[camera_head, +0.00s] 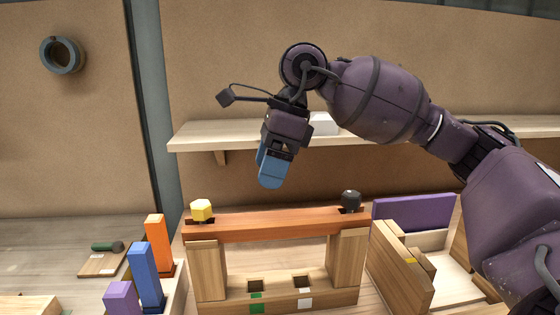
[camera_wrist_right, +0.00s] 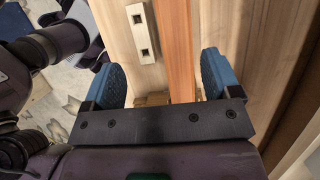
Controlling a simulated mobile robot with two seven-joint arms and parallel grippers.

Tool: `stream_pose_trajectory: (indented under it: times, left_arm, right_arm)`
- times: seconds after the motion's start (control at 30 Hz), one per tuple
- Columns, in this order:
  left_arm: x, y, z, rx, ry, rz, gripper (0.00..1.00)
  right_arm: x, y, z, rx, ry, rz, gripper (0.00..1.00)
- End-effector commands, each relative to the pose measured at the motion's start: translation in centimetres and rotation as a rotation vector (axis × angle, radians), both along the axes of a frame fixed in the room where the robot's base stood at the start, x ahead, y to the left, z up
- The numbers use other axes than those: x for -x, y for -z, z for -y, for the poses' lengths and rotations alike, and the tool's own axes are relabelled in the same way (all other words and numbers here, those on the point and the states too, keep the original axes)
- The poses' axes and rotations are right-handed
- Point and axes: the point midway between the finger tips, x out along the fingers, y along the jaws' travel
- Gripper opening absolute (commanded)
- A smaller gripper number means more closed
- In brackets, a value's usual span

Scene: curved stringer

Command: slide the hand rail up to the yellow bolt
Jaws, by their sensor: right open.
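The hand rail (camera_head: 275,223) is a reddish-brown wooden bar lying across the top of a pale wooden frame. The yellow bolt (camera_head: 201,210) stands at its left end and a black knob (camera_head: 351,200) at its right end. My right gripper (camera_head: 268,176) is open and empty, with blue fingers pointing down above and behind the rail's middle. In the right wrist view the reddish rail (camera_wrist_right: 179,55) runs between the two spread fingers, closer to the right one, with no visible contact. My left gripper is out of view.
A wooden shelf (camera_head: 210,131) spans the wall behind. Orange (camera_head: 157,243), blue (camera_head: 146,277) and purple (camera_head: 122,297) blocks stand at the left. A wooden box with a purple panel (camera_head: 413,210) stands to the right of the frame.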

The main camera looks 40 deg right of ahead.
Motion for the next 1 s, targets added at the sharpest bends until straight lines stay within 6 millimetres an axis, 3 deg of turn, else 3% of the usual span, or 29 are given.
stream_pose_trajectory:
  times: [0.1,0.3,0.57,1.0]
  left_arm:
    - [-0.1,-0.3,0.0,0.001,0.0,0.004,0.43]
    - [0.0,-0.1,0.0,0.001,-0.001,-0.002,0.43]
    - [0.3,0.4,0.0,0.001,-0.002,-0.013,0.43]
    - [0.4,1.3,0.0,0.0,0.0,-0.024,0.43]
  right_arm:
    - [0.7,0.8,2.5,0.164,0.003,-0.045,0.83]
    - [1.7,1.0,4.7,0.301,0.002,-0.109,0.83]
    - [1.9,2.7,5.0,0.317,-0.006,-0.126,0.83]
    - [2.0,9.4,4.9,0.315,-0.007,-0.127,0.83]
